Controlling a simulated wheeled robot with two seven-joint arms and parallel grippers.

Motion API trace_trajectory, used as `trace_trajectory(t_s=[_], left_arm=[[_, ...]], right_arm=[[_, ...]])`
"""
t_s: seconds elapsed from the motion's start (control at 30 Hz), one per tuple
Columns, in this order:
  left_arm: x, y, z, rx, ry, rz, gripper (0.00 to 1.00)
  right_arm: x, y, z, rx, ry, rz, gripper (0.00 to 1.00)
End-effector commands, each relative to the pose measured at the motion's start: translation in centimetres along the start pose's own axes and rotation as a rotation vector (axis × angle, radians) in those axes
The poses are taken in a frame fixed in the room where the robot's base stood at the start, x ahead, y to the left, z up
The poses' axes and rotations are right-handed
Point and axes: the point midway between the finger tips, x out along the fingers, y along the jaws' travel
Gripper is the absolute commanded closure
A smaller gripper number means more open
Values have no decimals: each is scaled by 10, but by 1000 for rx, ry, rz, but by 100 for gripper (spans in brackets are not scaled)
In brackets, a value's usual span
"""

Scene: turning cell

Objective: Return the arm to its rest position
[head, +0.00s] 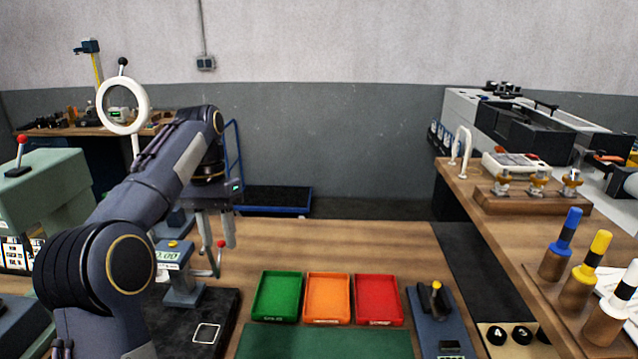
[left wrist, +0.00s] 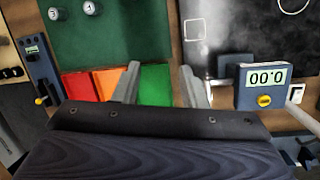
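My left arm comes in from the left of the head view, bent at a raised elbow. My left gripper (head: 216,236) points down over the wooden bench, beside the digital gauge (head: 168,254). In the left wrist view the gripper's two fingers (left wrist: 161,88) are spread apart with nothing between them. The green tray (left wrist: 155,86) lies below and beyond them. The gauge also shows in the left wrist view (left wrist: 264,84), reading 0.00, to the right of the fingers. My right gripper is not in view.
Green (head: 278,297), orange (head: 328,298) and red (head: 378,299) trays stand in a row behind a green mat (head: 325,343). A small blue-grey device (head: 440,322) lies to their right. A side bench holds colour-handled tools (head: 590,258). A ring lamp (head: 123,106) stands behind my arm.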

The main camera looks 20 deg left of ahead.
Motion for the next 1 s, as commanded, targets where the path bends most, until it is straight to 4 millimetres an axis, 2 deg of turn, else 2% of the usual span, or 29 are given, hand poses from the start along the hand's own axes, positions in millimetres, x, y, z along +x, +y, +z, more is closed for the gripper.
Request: trace_trajectory(t_s=[0.17,0.33,0.47,0.67,0.8,1.0], left_arm=[[0,1,9,2,26,8,62],[7,11,40,4,126,40,62],[22,25,69,4,226,72,62],[59,53,116,-4,373,122,62],[95,75,147,-17,473,157,62],[153,103,183,-46,600,198,62]], right_arm=[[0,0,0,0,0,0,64],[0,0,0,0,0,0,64],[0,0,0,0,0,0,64],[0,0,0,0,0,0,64],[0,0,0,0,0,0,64],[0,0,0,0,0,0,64]])
